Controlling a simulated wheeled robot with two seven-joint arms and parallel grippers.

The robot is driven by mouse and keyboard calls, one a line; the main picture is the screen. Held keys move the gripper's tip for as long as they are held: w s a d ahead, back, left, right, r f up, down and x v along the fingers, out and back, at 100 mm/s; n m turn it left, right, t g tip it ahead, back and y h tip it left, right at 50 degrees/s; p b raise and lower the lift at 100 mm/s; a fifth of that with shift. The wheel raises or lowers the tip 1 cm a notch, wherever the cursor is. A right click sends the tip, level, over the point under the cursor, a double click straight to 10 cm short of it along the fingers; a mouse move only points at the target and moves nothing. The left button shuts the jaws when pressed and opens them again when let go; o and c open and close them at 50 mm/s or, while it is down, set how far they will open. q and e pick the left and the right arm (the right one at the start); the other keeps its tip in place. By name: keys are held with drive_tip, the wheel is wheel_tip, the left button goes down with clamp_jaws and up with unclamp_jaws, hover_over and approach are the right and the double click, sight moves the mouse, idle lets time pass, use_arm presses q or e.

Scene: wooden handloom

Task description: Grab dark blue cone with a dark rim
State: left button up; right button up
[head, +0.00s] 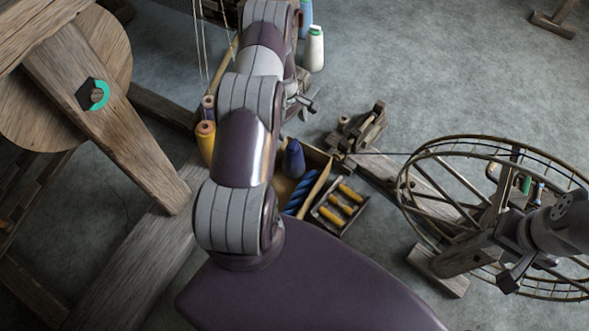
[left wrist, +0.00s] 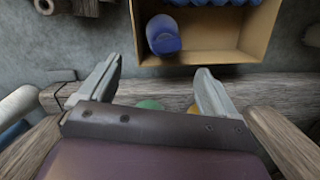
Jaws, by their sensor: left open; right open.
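A dark blue cone (head: 293,160) stands in a shallow wooden box (head: 318,157) near the middle of the head view, partly hidden by my left arm. In the left wrist view a blue cone (left wrist: 163,36) sits in a corner of the box (left wrist: 222,40), beyond my fingertips; I cannot make out a dark rim clearly. My left gripper (head: 306,103) is mostly behind its own arm in the head view. In the left wrist view it (left wrist: 158,80) is open, with nothing between its fingers. My right gripper (head: 508,258) is open near the large wheel at the right, apart from the cone.
Blue twisted skeins (head: 302,193) and a tray of yellow bobbins (head: 339,207) lie beside the cone. A spoked wheel (head: 450,143) stands at right, the loom frame (head: 110,120) at left.

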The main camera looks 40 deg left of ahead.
sight(294, 142)
use_arm(q)
drive_tip(key=f+b, duration=0.1)
drive_tip(key=f, duration=0.1)
drive_tip(key=f+b, duration=0.1)
drive_tip(key=f, duration=0.1)
drive_tip(key=d+f, duration=0.1)
drive_tip(key=f, duration=0.2)
drive_tip(key=shift+s+b, duration=0.2)
drive_tip(key=shift+b, duration=0.2)
drive_tip(key=f+b, duration=0.2)
drive_tip(key=f, duration=0.1)
drive_tip(key=f+b, duration=0.1)
drive_tip(key=f, duration=0.1)
drive_tip(key=shift+s+d, duration=0.3)
drive_tip(key=shift+s, duration=0.1)
drive_tip(key=shift+f+b, duration=0.25)
drive_tip(key=shift+b, duration=0.1)
drive_tip(key=shift+r, duration=0.2)
clamp_jaws()
